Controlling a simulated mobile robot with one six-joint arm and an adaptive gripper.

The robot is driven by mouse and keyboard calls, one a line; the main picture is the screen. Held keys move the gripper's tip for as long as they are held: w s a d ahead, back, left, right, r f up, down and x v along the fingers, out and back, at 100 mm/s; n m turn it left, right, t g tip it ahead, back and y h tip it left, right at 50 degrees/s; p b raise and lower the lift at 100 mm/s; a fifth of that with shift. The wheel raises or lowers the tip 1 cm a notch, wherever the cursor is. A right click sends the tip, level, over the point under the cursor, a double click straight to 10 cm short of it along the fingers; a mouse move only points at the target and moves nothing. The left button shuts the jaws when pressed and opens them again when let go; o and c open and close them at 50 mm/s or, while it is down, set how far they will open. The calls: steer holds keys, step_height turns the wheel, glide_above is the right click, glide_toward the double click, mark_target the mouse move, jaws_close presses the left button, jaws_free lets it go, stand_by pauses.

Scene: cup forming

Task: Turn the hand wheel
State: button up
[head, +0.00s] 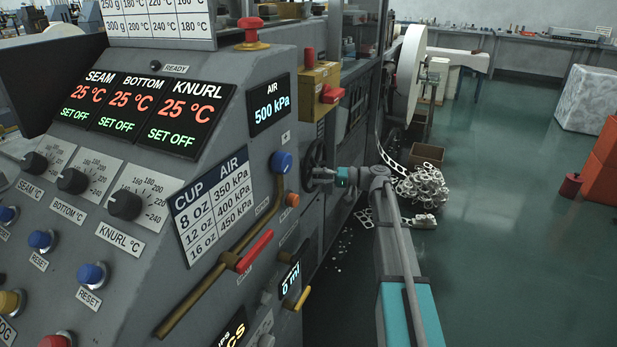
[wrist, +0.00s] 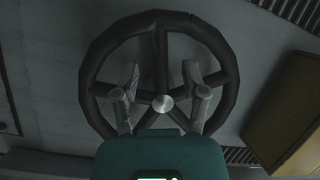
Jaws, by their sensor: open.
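The hand wheel (wrist: 162,28) is a dark spoked ring with a silver hub, mounted on the machine's grey side. It fills the middle of the wrist view. My gripper (wrist: 163,82) is in front of the wheel with its two fingers spread apart, one on each side of an upper spoke. I cannot tell whether the fingertips touch the wheel. In the head view the hand wheel (head: 308,155) is small and partly hidden behind my gripper (head: 318,174), which is at its right side.
The control panel with dials and displays (head: 140,110) stands on the left. Punched paper scrap (head: 422,187) lies on the floor beyond my arm. A yellowish box (wrist: 288,115) is right of the wheel. The green floor at right is mostly clear.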

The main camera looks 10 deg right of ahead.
steer(key=shift+x, duration=1.45)
jaws_close()
